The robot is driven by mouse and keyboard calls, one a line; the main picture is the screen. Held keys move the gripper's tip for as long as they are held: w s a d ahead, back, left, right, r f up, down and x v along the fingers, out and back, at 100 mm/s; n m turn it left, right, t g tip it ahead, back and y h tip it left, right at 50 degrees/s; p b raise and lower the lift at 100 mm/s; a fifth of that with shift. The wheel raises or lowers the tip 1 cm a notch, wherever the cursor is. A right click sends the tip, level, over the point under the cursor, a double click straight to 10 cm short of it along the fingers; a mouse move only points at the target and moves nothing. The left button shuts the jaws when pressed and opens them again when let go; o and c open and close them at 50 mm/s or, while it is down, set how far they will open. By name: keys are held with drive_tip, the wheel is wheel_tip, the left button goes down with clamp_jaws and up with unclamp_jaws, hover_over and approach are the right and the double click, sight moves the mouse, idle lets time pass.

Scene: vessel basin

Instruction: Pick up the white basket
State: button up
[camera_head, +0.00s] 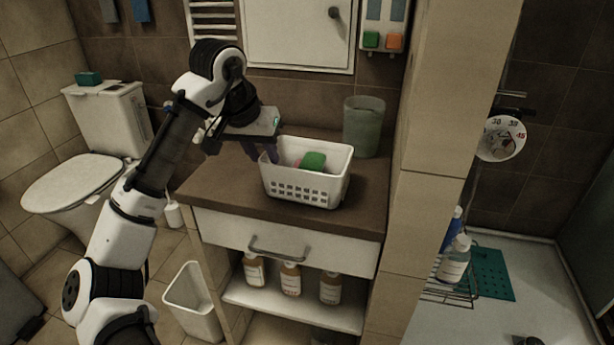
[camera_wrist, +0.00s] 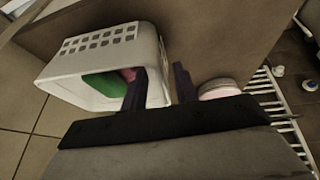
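The white basket (camera_head: 305,188), with a perforated side, stands upright on the brown counter (camera_head: 225,193). It holds a green item (camera_head: 313,160) and a pinkish item, which also shows in the wrist view (camera_wrist: 128,74). My gripper (camera_head: 262,154) is at the basket's left end, pointing down. In the wrist view my gripper (camera_wrist: 160,72) has its fingers apart, one inside the basket (camera_wrist: 152,45) and one outside, with the end wall between them. I see a gap beside the outer finger; whether the inner finger touches the wall I cannot tell.
A greenish cup (camera_head: 364,127) stands behind the basket at the right. A tiled pillar (camera_head: 442,130) closes the counter's right side. A round pink-and-white item (camera_wrist: 219,88) lies near the outer finger. A drawer handle (camera_head: 277,250) sticks out below. The counter's front left is clear.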

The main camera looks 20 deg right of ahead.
drive_tip(key=x, duration=0.2)
drive_tip(key=w+x, duration=0.1)
drive_tip(key=x, duration=0.2)
drive_tip(key=shift+d+f, duration=0.1)
drive_tip(key=shift+d, duration=0.25)
drive_tip(key=shift+c, duration=0.2)
clamp_jaws()
